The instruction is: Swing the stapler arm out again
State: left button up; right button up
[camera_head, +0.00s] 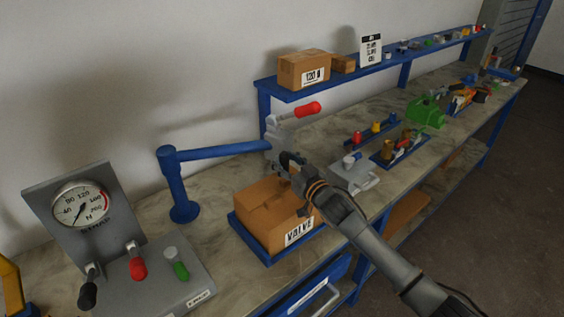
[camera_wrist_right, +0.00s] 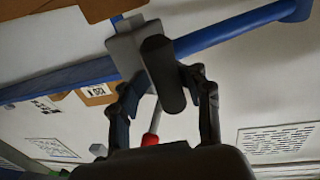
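The stapler arm is a blue jointed bar (camera_head: 225,151) on a blue post (camera_head: 178,185) with a round foot on the bench. It reaches right over the back of the carton (camera_head: 268,208). A grey stapler head (camera_head: 283,131) with a red-ended lever (camera_head: 307,109) sits at its end. My right gripper (camera_head: 291,162) is at the head. In the right wrist view, its fingers (camera_wrist_right: 166,82) close in on both sides of a black grip (camera_wrist_right: 163,68) below the grey head (camera_wrist_right: 128,45); the blue bar (camera_wrist_right: 240,29) runs behind. My left gripper is out of view.
The carton marked VALVE sits in a blue tray (camera_head: 250,244). A gauge panel (camera_head: 72,212) with levers stands at left. Small parts and a green machine (camera_head: 425,112) stand right along the bench. A blue shelf (camera_head: 330,83) holds boxes above. Bench around the post is clear.

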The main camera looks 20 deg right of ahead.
jog(key=shift+d, duration=0.1)
jog(key=shift+s+a, duration=0.15)
jog(key=shift+a, duration=0.05)
jog(key=shift+s, duration=0.25)
jog(key=v, duration=1.1)
jog(key=shift+s+d, duration=0.15)
jog(key=shift+d, duration=0.2)
jog(key=shift+c, duration=0.4)
